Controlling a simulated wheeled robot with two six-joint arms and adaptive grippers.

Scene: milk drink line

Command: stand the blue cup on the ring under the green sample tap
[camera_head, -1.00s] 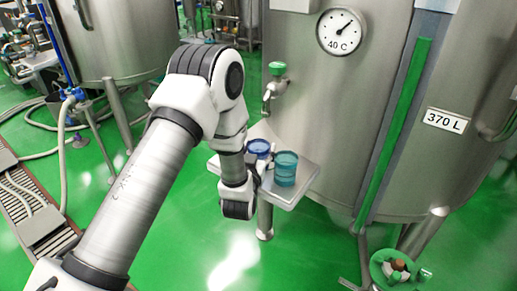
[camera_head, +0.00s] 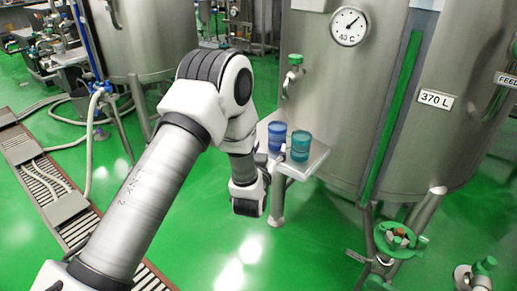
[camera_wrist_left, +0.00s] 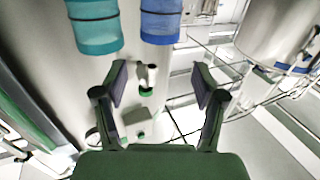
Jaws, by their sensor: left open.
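The blue cup (camera_head: 277,137) stands upright on the small shelf (camera_head: 311,162) beside the tank, below the green sample tap (camera_head: 294,62). A teal cup (camera_head: 301,147) stands close to its right. I cannot make out the ring at the blue cup's base. My left gripper (camera_wrist_left: 160,88) is open, with nothing between its fingers. In the left wrist view the blue cup (camera_wrist_left: 160,22) and teal cup (camera_wrist_left: 95,27) are beyond the fingers at the top edge, and the tap (camera_wrist_left: 147,78) shows between the fingers. My right gripper is out of view.
The steel tank (camera_head: 345,100) rises right behind the shelf. A green basin (camera_head: 399,240) with small parts stands at the lower right. Hoses and a floor grate (camera_head: 60,195) lie at the left. Green floor in front of the shelf is clear.

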